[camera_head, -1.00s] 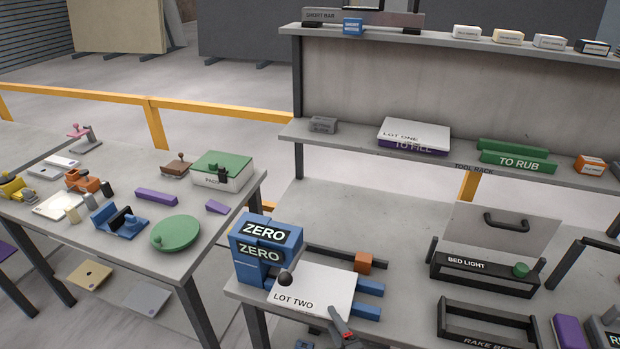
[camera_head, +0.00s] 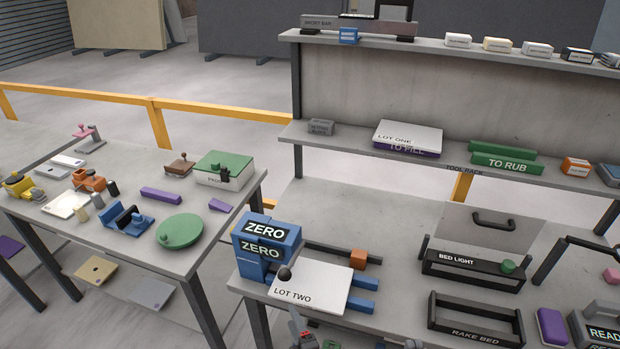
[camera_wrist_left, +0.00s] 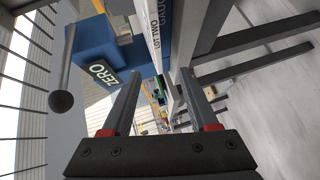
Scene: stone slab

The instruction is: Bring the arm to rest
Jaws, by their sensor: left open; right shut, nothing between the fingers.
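My left gripper (camera_head: 297,325) shows at the bottom edge of the head view, in front of the bench and below the white slab marked LOT TWO (camera_head: 312,290). In the left wrist view the left gripper (camera_wrist_left: 160,75) has its fingers apart with nothing held between them. The blue ZERO block (camera_wrist_left: 90,55) and the edge of the white slab (camera_wrist_left: 205,25) lie beyond the fingers. Most of the left arm is out of frame. My right gripper cannot be made out in either view.
The blue ZERO fixture (camera_head: 266,245) with a dark ball-ended lever (camera_head: 284,273) stands close above the left gripper. The black BED LIGHT tray (camera_head: 470,268) and RAKE BED tray (camera_head: 475,325) are to the right. Bare floor lies between the bench and the left table (camera_head: 95,225).

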